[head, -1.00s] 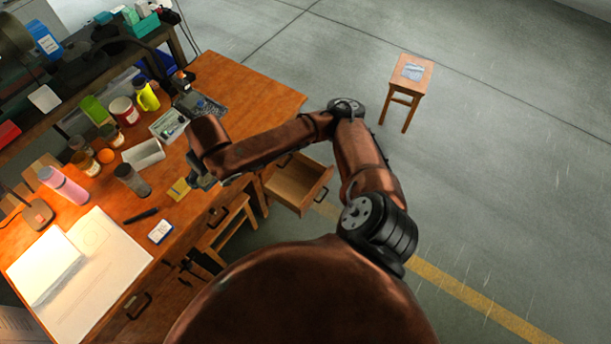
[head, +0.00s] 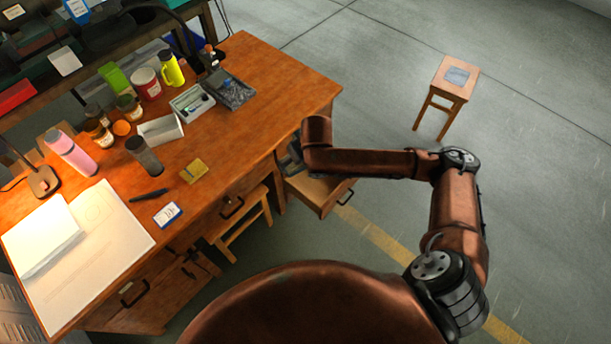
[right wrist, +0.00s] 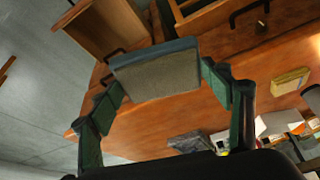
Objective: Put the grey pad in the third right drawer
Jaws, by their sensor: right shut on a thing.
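The grey pad (right wrist: 157,76) is a flat block with a blue-grey upper edge, held between the two fingers of my right gripper (right wrist: 163,82) in the right wrist view. In the head view my right gripper (head: 290,158) is at the desk's right front edge, beside and above an open wooden drawer (head: 319,197). The arm hides part of that drawer and the pad there. The open drawer also shows at the upper left of the right wrist view (right wrist: 108,28), apart from the pad. Its level in the stack cannot be told. My left gripper is not in view.
The wooden desk (head: 262,80) carries a yellow pad (head: 194,171), a dark cup (head: 144,155), a grey tray (head: 232,90), bottles and papers. A stool (head: 232,222) is under the desk. Another stool (head: 443,83) stands on the open floor behind.

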